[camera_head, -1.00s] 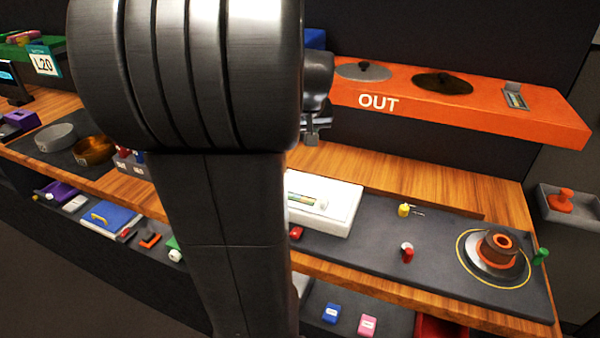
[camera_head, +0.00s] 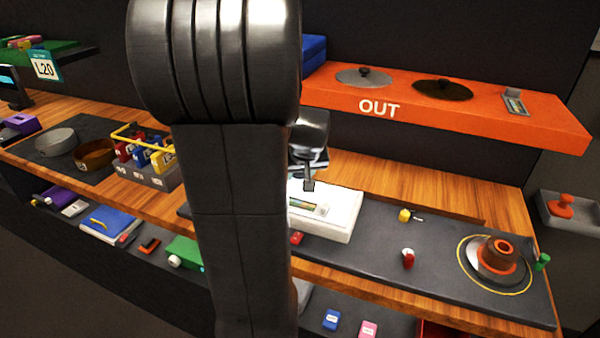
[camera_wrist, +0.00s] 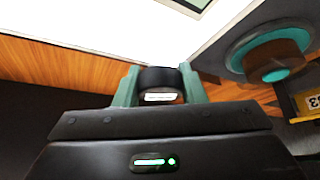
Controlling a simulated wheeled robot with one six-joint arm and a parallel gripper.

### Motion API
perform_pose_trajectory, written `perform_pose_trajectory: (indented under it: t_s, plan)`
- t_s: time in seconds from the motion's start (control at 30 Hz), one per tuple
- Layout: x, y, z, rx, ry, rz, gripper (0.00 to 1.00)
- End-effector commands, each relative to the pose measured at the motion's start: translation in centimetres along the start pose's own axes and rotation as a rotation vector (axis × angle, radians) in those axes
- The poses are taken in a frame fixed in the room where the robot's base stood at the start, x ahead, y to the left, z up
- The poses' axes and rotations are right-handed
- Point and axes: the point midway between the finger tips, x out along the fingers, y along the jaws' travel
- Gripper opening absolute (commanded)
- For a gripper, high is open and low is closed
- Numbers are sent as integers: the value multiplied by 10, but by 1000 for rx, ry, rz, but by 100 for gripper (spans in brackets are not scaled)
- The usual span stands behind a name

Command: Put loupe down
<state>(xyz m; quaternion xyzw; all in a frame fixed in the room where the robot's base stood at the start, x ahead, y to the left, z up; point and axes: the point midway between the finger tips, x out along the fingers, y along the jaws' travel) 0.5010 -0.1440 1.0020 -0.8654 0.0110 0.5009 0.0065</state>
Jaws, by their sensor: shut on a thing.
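My gripper (camera_head: 308,184) hangs just above the white box (camera_head: 346,222) on the dark bench mat in the head view. In the wrist view, its two green fingers are shut on a short black cylinder with a pale lower face, which I take to be the loupe (camera_wrist: 158,76). The white box fills the top of that view, beyond the fingers. My arm hides the box's left part in the head view. I cannot tell whether the loupe touches the box.
An orange shelf (camera_head: 450,112) marked OUT runs behind the bench. Right of the box stand a yellow piece (camera_head: 405,215), a red piece (camera_head: 408,260) and a ringed round assembly (camera_head: 497,255). A rack of colored handles (camera_head: 150,175) stands to the left.

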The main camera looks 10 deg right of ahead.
Motion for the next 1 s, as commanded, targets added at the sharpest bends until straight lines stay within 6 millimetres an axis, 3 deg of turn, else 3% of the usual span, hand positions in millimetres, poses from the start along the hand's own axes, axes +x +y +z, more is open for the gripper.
perform_pose_trajectory:
  t_s: [0.07,0.1,0.2,0.63,1.0]
  plan:
    - [4,0,2,0,0,0,11]
    - [2,0,1,0,0,0,43]
    - [2,0,1,0,0,0,59]
    - [-8,0,-1,0,3,1,59]
    - [-77,0,-2,-1,6,1,59]
